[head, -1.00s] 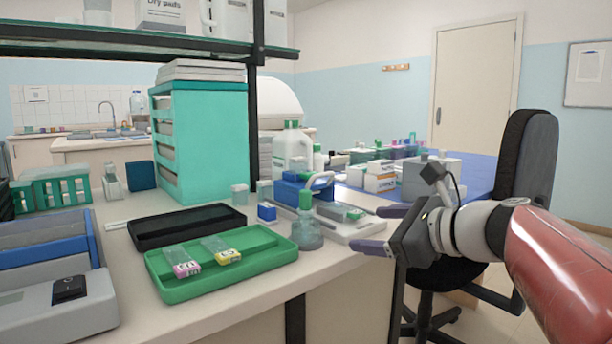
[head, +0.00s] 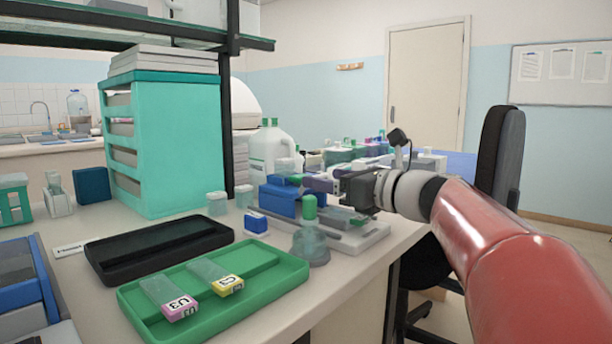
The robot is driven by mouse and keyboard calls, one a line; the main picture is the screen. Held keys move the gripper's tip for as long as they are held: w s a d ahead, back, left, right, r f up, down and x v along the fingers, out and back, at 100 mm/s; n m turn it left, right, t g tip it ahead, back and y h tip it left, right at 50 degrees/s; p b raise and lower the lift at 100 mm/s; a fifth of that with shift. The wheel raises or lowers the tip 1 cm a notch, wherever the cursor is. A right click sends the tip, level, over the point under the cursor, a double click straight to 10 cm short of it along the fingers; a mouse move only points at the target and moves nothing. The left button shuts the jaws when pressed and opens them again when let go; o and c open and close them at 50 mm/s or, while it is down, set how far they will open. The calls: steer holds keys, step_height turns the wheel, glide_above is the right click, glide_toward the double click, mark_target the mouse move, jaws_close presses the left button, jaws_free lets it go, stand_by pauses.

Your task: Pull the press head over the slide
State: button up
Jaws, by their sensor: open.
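The blue press head (head: 284,199) sits at the left end of a pale grey press base (head: 366,238) near the right edge of the bench. My gripper (head: 318,183) is open at the upper right of the press head, its dark body over the base. The fingers overlap the area of the press head's handle. I cannot tell whether they touch it or stand around it. A greyish piece with a green edge (head: 357,221) lies on the base below my gripper. I cannot make out the slide itself, as my gripper and the bottle partly cover the base.
A clear bottle with a green cap (head: 310,240) stands close in front of the press. A green tray (head: 285,272) holds two labelled slide holders, beside a black tray (head: 108,258). A white jug (head: 268,150) and a teal drawer unit (head: 180,150) stand behind.

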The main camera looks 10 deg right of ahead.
steer(key=x, duration=0.5)
steer(key=c, duration=1.1)
steer(key=v, duration=0.9)
steer(key=shift+s+d+f, duration=0.1)
steer(key=shift+d, duration=0.05)
steer(key=o, duration=1.1)
steer(key=shift+s+d, duration=0.1)
steer(key=shift+d, duration=0.05)
